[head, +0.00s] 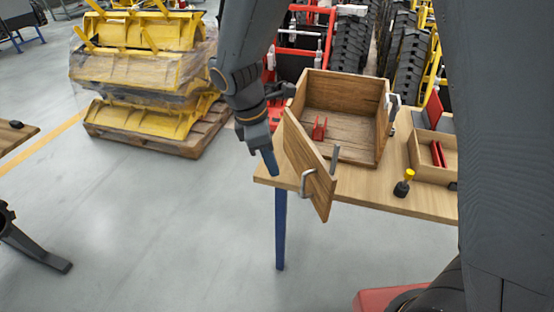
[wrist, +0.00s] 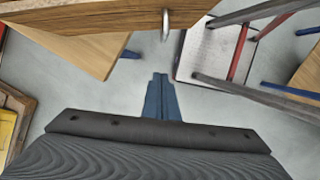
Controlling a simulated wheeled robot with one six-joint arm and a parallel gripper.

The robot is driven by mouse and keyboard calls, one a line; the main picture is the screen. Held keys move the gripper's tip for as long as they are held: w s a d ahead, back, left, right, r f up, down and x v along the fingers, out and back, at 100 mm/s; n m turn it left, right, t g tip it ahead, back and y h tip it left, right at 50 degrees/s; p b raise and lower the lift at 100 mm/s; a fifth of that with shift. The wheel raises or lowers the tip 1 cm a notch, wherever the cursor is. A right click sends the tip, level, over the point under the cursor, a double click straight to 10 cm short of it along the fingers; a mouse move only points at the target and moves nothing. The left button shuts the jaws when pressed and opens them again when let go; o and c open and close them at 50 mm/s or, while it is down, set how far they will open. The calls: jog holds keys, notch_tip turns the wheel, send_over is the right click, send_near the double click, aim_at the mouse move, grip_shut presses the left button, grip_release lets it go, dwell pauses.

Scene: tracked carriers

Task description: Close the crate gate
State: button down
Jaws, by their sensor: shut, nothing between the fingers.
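A wooden crate (head: 385,115) stands on the wooden table with its front open. Its gate (head: 308,165) is swung outward, hinged at the crate's left front side, and carries a metal handle (head: 307,182) on its outer face. A red part (head: 319,129) lies inside the crate. My gripper (head: 271,163) is shut and empty, just left of the gate, pointing down near the table's left corner. In the wrist view my blue fingers (wrist: 160,97) are together, with the gate (wrist: 85,18) and its handle (wrist: 165,24) above them, apart from the fingertips.
The table (head: 375,190) also holds a yellow-topped black item (head: 403,183) and a smaller wooden box (head: 432,160) with red things at the right. A pallet (head: 150,140) with wrapped yellow parts stands behind left. Open floor lies left and in front.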

jog(key=d+f+p, duration=0.2)
jog(key=d+f, duration=0.3)
jog(key=f, duration=0.1)
jog(key=shift+w+d+p, duration=0.2)
jog(key=shift+d+p, duration=0.1)
jog(key=shift+f, duration=0.1)
